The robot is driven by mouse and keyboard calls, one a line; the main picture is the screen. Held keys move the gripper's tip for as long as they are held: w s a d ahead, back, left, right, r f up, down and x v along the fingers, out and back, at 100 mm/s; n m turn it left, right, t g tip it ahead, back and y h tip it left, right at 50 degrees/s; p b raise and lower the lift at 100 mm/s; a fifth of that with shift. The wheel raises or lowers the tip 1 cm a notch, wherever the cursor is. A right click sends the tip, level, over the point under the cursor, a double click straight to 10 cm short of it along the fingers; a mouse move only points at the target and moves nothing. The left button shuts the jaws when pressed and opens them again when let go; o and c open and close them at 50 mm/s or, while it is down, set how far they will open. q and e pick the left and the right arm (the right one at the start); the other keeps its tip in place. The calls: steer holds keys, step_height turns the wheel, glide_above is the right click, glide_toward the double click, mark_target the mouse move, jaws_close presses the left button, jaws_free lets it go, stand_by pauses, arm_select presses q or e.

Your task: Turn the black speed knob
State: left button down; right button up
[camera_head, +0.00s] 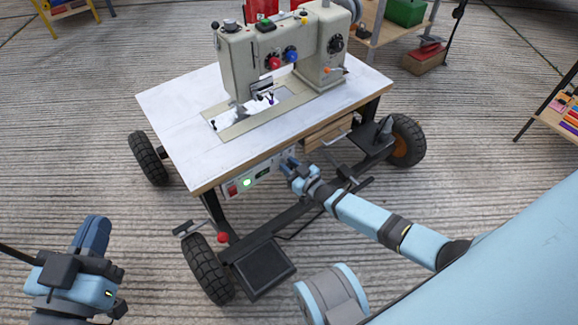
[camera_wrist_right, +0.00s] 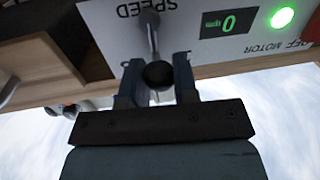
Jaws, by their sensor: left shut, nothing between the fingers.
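The black speed knob (camera_wrist_right: 158,75) is a small ball on a thin metal stem, which rises from the white control panel (camera_wrist_right: 185,45) by the upside-down word SPEED. My right gripper (camera_wrist_right: 158,82) has a finger on each side of the ball, and the ball fills the gap. In the head view, my right gripper (camera_head: 290,166) reaches the panel (camera_head: 245,180) under the table's front edge and hides the knob. The display beside it reads 0, and a green light (camera_wrist_right: 282,18) is lit. My left gripper (camera_head: 95,236) is shut and empty at the lower left, apart from the table.
A beige sewing machine (camera_head: 250,50) stands on the white wheeled table (camera_head: 180,110). A red switch (camera_head: 232,190) is at the panel's left end. A pedal (camera_head: 263,270), a red-knobbed lever (camera_head: 223,237) and wheels are below.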

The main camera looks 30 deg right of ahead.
steer(key=shift+c, duration=0.8)
steer(key=shift+d+m, duration=0.15)
steer(key=shift+m, duration=0.25)
steer(key=m, duration=0.1)
steer(key=d+m, duration=0.1)
steer(key=m, duration=0.1)
steer(key=shift+f+t+b, duration=0.2)
steer(key=shift+t+b, duration=0.1)
steer(key=shift+d+f+m, duration=0.1)
steer(key=shift+d+m, duration=0.1)
steer(key=shift+m, duration=0.7)
arm_select(q)
steer(key=shift+w+a+r+m, duration=0.1)
steer(key=shift+w+m, duration=0.1)
steer(key=shift+m, duration=0.1)
arm_select(e)
steer(key=shift+m, duration=0.3)
arm_select(q)
steer(key=shift+r, duration=0.15)
